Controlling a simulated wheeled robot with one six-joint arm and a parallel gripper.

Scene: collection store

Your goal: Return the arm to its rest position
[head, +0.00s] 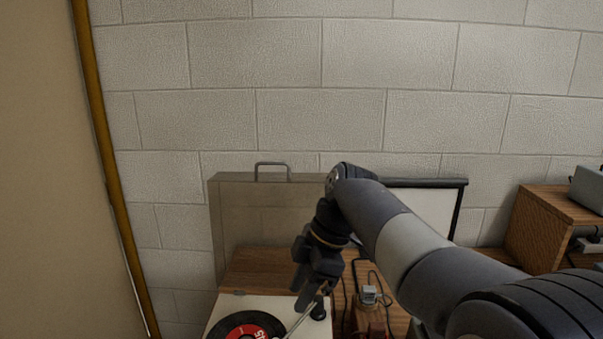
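My arm reaches in from the lower right, bent at the elbow, with the wrist hanging down. My gripper (307,296) points down over the right side of a record player (223,304), close to its pale tonearm (301,319). The fingers are dark and seen at an angle, so I cannot tell whether they are open or shut, or whether they touch the tonearm. A black record with a red label (258,333) lies on the player, cut off by the bottom edge of the picture.
A beige case with a handle (231,215) stands against the block wall (290,60). A dark-framed white panel (432,207) is behind my arm. A small device with cables (369,294) sits right of the player. A wooden cabinet (535,232) is far right; a yellow-brown post (112,180) is left.

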